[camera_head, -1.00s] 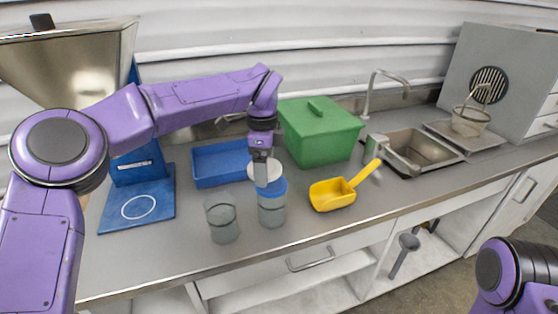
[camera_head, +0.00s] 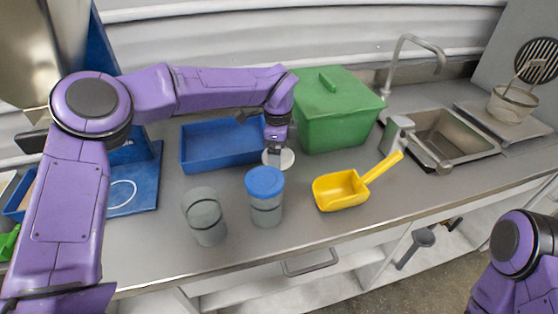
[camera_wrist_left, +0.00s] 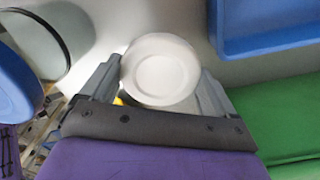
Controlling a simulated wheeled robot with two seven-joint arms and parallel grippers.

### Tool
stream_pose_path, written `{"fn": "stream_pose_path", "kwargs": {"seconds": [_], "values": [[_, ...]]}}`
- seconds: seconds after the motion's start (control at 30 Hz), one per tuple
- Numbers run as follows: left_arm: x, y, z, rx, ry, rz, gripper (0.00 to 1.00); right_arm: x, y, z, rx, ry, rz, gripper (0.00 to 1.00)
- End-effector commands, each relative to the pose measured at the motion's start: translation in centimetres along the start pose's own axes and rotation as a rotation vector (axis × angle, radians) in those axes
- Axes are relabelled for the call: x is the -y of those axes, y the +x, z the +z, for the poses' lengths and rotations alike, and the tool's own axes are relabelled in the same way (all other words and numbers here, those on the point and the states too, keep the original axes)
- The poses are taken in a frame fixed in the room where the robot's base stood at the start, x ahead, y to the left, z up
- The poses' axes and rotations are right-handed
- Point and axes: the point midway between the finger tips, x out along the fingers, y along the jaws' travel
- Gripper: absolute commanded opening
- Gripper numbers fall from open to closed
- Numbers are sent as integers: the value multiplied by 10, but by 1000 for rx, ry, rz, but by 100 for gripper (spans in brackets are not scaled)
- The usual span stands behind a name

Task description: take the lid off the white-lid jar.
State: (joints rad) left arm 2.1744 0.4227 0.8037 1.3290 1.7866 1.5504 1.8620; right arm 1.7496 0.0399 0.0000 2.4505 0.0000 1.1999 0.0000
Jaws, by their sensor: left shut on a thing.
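The white lid (camera_head: 285,159) is between the fingers of my left gripper (camera_head: 275,150), behind the blue-lid jar (camera_head: 267,214). In the left wrist view the white lid (camera_wrist_left: 160,70) is held between both fingertips; whether it touches the counter I cannot tell. A clear grey jar without a lid (camera_head: 206,222) stands upright to the left of the blue-lid jar, apart from the lid. Its open rim also shows in the left wrist view (camera_wrist_left: 36,45). My right gripper is out of view; only part of that arm shows at the lower right.
A blue tray (camera_head: 184,150) lies behind my left gripper, with a green lidded box (camera_head: 340,118) to its right. A yellow scoop (camera_head: 340,191) lies right of the jars. The sink (camera_head: 450,135) is further right. The counter's front left is clear.

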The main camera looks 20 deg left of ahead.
Motion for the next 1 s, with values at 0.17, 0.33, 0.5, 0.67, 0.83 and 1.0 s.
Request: {"fn": "stream_pose_path", "kwargs": {"seconds": [0.17,0.33,0.5,0.67,0.83,1.0], "values": [[0,27,-1,1,3,3,52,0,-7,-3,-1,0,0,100],[0,53,-2,0,3,1,52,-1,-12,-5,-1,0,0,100],[0,57,-2,-1,3,-1,52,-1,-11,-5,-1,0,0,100],[0,60,-2,-1,3,-1,52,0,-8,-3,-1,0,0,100],[0,60,-2,-1,3,-1,100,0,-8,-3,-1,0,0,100],[0,57,-2,-1,3,-1,100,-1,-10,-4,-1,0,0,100]]}}
